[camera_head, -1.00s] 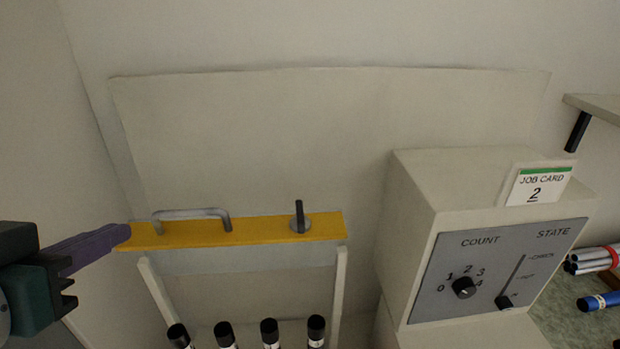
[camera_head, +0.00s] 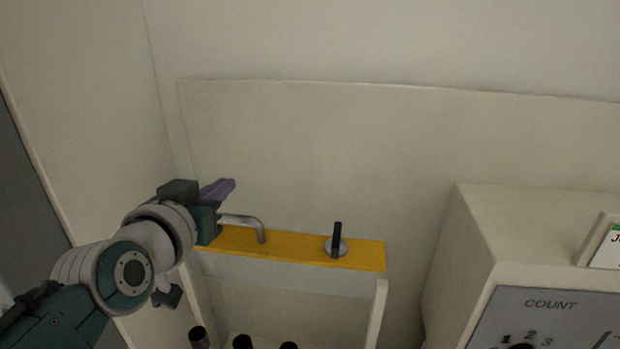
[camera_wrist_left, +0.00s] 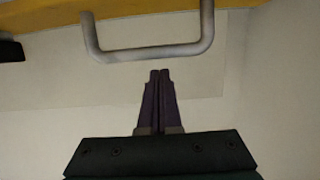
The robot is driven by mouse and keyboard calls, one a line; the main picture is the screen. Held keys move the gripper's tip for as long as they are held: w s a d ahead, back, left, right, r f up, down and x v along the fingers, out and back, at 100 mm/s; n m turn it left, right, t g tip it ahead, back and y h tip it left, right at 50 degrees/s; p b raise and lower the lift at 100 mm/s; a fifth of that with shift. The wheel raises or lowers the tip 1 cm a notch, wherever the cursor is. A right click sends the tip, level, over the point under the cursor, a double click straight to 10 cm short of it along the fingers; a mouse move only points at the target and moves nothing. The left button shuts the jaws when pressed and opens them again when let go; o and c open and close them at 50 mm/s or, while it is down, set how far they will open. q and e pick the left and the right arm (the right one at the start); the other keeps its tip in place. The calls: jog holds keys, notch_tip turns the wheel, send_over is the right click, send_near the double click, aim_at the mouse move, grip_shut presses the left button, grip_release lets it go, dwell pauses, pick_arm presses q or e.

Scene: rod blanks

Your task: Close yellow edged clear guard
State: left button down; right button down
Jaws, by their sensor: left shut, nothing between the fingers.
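The guard's yellow edge (camera_head: 300,248) runs across the head view above the rod blanks. It carries a grey bar handle (camera_head: 248,220) at its left and a dark upright latch lever (camera_head: 337,240) on a round base at its right. A clear panel below the edge is hard to make out. My left gripper (camera_head: 230,186) is shut and empty, at the left end of the edge, above the handle in the picture. In the left wrist view the shut fingertips (camera_wrist_left: 159,74) point towards the handle (camera_wrist_left: 150,50), with no visible grip on it. My right gripper is not in view.
Several black-capped rods (camera_head: 243,342) stand below the edge, between pale side posts (camera_head: 374,315). A pale control box (camera_head: 475,240) with a COUNT dial panel (camera_head: 550,315) stands at the right. A wall is close at the left.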

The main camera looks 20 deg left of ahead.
aim_at(222, 242)
pick_arm(q)
jog(key=shift+s+d+f, duration=0.15)
jog(key=shift+s+f, duration=0.35)
jog(key=shift+s, duration=0.1)
jog(key=shift+s+d+f, duration=0.15)
jog(key=shift+s+f, duration=0.35)
jog(key=shift+s, duration=0.05)
